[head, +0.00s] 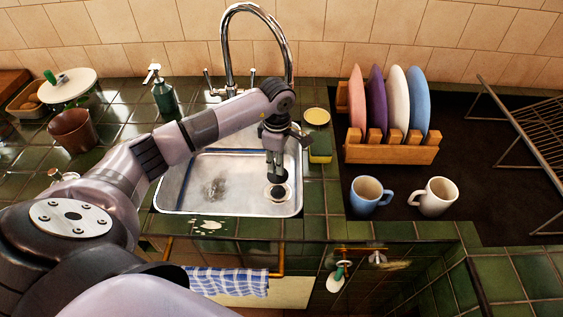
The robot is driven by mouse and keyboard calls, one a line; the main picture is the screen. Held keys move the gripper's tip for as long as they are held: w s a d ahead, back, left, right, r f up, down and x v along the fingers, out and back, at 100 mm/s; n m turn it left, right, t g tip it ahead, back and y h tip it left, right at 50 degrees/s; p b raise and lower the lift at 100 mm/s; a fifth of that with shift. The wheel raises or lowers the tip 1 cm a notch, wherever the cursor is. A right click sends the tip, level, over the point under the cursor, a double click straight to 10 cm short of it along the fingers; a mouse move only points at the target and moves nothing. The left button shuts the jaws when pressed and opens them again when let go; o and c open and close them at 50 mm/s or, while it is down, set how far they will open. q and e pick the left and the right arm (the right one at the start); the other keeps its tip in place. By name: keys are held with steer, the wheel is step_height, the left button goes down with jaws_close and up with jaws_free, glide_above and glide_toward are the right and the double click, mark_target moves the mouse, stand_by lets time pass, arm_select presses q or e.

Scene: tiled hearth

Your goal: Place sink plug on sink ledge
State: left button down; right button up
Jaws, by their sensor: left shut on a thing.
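The steel sink (185,209) is set into the green tiled counter, with a chrome tap behind it. My left gripper (276,178) reaches down into the basin and is shut on the sink plug (279,192), a small dark piece at its fingertips. The plug appears over or in the round drain (269,197) at the basin's right side; I cannot tell whether it is clear of it. The tiled ledge (255,229) runs along the sink's front and has a whitish patch on it. My right gripper is not in view.
A green and yellow sponge (320,150) and round yellow tin (317,116) sit right of the sink. Beyond are a plate rack (390,153), blue mug (369,195) and white mug (434,197). A soap bottle (164,98) stands back left. A checked towel (228,280) hangs in front.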

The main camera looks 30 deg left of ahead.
arm_select(q)
steer(key=shift+m, duration=0.3)
steer(key=r, duration=0.1)
steer(key=r+p, duration=0.1)
steer(key=r, duration=0.3)
steer(key=shift+w+d+p, duration=0.25)
steer(key=shift+d+p, duration=0.1)
steer(key=shift+p, duration=0.05)
steer(key=s+d+r+m+p, duration=0.3)
steer(key=d+r+m, duration=0.55)
steer(key=r, duration=0.25)
steer(key=s+d+r+m+p, duration=0.3)
steer(key=d+r+m, duration=0.55)
steer(key=r, duration=0.25)
steer(key=f+p, duration=0.1)
steer(key=f, duration=0.5)
steer(key=f+p, duration=0.2)
steer(key=f, duration=0.5)
steer(key=f+p, duration=0.1)
steer(key=f, duration=0.5)
steer(key=shift+a+f, duration=0.15)
steer(key=shift+a, duration=0.1)
steer(key=shift+f, duration=0.2)
steer(key=c, duration=1.4)
jaws_free()
steer(key=shift+c, duration=0.2)
steer(key=shift+r, duration=0.1)
